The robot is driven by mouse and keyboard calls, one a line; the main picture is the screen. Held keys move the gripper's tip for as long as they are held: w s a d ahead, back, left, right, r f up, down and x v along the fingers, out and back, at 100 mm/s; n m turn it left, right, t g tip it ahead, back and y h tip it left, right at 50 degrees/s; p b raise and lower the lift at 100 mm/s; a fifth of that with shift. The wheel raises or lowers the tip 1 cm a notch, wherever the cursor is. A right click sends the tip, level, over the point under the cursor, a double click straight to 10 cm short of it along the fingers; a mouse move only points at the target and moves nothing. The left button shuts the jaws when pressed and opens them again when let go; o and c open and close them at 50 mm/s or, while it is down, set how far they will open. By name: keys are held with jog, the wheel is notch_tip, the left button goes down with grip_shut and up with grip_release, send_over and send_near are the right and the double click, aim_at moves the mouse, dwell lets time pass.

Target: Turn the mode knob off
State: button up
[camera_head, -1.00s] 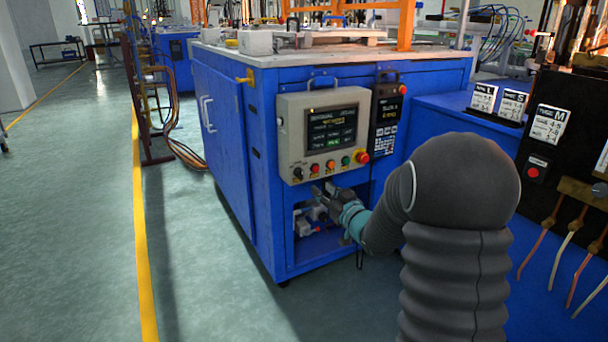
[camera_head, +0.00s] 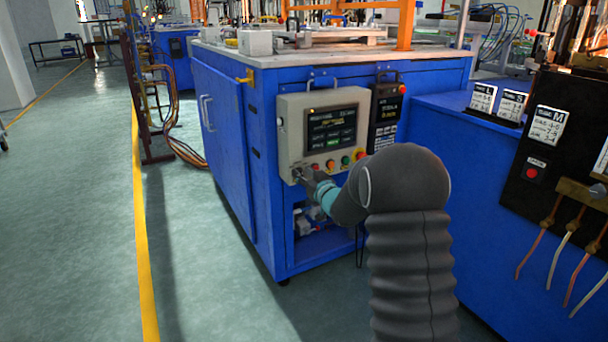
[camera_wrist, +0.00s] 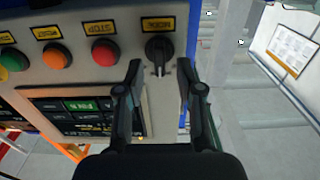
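The mode knob (camera_wrist: 159,47) is a black rotary knob under a yellow label at the end of the button row in the wrist view. A pale mark on it points toward my gripper. My gripper (camera_wrist: 160,72) is open, with one fingertip on each side of the knob's lower part. I cannot tell whether either finger touches it. In the head view my gripper (camera_head: 303,176) is at the lower left corner of the grey control panel (camera_head: 291,115), and it hides the knob there.
Beside the knob are a red button (camera_wrist: 104,51), an orange button (camera_wrist: 56,55) and a green button (camera_wrist: 13,59). The panel's screen (camera_head: 331,129) is lit. A red emergency button (camera_head: 361,154) sits at the panel's right. The floor left of the blue cabinet (camera_head: 222,130) is clear.

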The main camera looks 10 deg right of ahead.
grip_shut()
jog(key=shift+f+b, duration=0.1)
jog(key=shift+b, duration=0.4)
jog(key=shift+s+a+n+b, duration=0.1)
jog(key=shift+a+n+b, duration=0.05)
jog(key=shift+n+b, duration=1.4)
jog(key=shift+a+n+b, duration=0.15)
jog(key=shift+n+b, duration=1.3)
jog(key=shift+b, duration=0.2)
jog(key=shift+s+a+n+b, duration=0.1)
jog(key=shift+a+n+b, duration=0.05)
jog(key=shift+n+b, duration=1.4)
